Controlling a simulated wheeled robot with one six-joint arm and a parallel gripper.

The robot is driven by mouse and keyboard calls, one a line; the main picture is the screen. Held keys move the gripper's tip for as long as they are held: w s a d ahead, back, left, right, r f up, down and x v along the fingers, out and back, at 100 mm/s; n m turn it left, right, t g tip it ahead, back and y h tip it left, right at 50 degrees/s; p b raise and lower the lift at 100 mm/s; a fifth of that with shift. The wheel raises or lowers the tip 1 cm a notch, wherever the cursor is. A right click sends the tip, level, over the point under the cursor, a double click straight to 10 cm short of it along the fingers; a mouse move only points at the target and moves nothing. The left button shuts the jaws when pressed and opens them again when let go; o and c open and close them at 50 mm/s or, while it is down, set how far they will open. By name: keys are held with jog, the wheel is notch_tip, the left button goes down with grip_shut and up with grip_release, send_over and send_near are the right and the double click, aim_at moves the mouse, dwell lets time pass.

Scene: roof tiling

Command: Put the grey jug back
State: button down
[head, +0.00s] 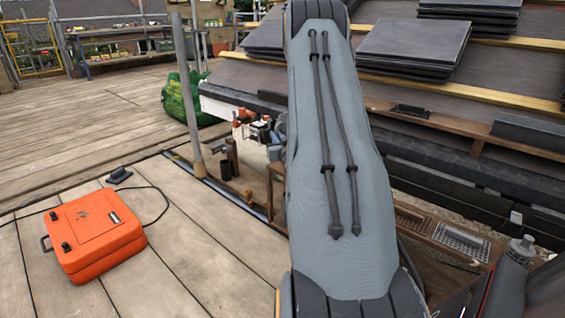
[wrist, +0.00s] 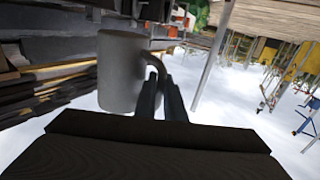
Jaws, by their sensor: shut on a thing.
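The grey jug (wrist: 122,75) is in the wrist view, left of the middle, a plain matte cylinder with a curved handle on its right side. My gripper (wrist: 158,75) has its two dark fingers closed at the handle, and the jug's body hangs beside the fingers. No support shows directly under the jug. In the head view my own grey arm stands across the middle, and the gripper and held jug cannot be made out there.
An orange case (head: 95,235) with a black cable lies on the plank deck (head: 200,240) at the left. A pole (head: 187,85) rises behind it. Stacked roof tiles (head: 413,48) lie on the slope. A wooden ledge (head: 520,148) and a small grey vessel (head: 521,248) are at the right.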

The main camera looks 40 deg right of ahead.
notch_tip(320, 180, down, 9)
jog(key=b, duration=0.4)
jog(key=shift+a+r, duration=0.1)
jog(key=c, duration=1.8)
grip_release()
jog(key=shift+c, duration=0.2)
jog(key=p+v, duration=0.5)
jog(key=v, duration=0.7)
jog(key=shift+p, duration=0.3)
